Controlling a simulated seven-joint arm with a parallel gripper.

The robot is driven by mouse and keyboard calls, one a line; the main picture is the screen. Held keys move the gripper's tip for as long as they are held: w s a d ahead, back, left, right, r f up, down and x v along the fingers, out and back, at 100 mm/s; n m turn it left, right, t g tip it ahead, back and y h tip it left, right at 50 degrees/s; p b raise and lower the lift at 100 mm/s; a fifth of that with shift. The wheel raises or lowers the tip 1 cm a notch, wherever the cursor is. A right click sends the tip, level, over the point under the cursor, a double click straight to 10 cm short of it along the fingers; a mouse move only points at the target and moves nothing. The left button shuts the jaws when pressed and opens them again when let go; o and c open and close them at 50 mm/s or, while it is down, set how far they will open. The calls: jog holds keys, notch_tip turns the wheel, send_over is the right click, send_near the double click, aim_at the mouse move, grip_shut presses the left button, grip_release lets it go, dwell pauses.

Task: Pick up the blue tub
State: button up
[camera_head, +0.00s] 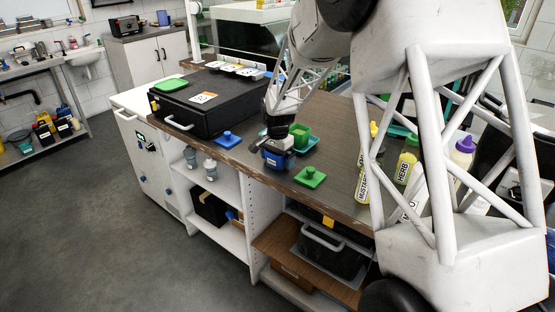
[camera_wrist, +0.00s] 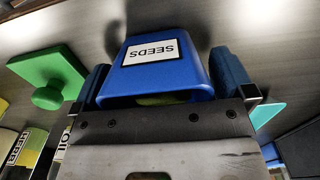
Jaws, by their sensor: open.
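The blue tub (camera_wrist: 185,78) carries a white label reading SEEDS and stands on the counter near its front edge; it also shows in the head view (camera_head: 277,160). My gripper (camera_wrist: 163,68) is open, with one finger on each side of the tub. The left finger looks very close to the tub wall; a small gap shows at the right. I cannot tell whether either finger touches it. In the head view my gripper (camera_head: 274,147) is down at the tub and hides part of it.
A green tub (camera_head: 300,131) stands just behind on a teal tray (camera_head: 310,145). A green lid (camera_head: 310,177) lies to the right, a blue lid (camera_head: 230,140) to the left. A black case (camera_head: 205,110) is further left. Several bottles, including a mustard bottle (camera_head: 363,180), stand at right.

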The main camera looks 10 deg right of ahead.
jog(key=shift+c, duration=0.2)
jog(key=c, duration=1)
jog(key=shift+r, duration=0.1)
jog(key=shift+r, duration=0.75)
notch_tip(320, 180, up, 2)
jog(key=s, duration=0.5)
jog(key=s+d+r, duration=0.1)
jog(key=s, duration=1)
jog(key=shift+d+r, duration=0.15)
jog(key=shift+r, duration=0.05)
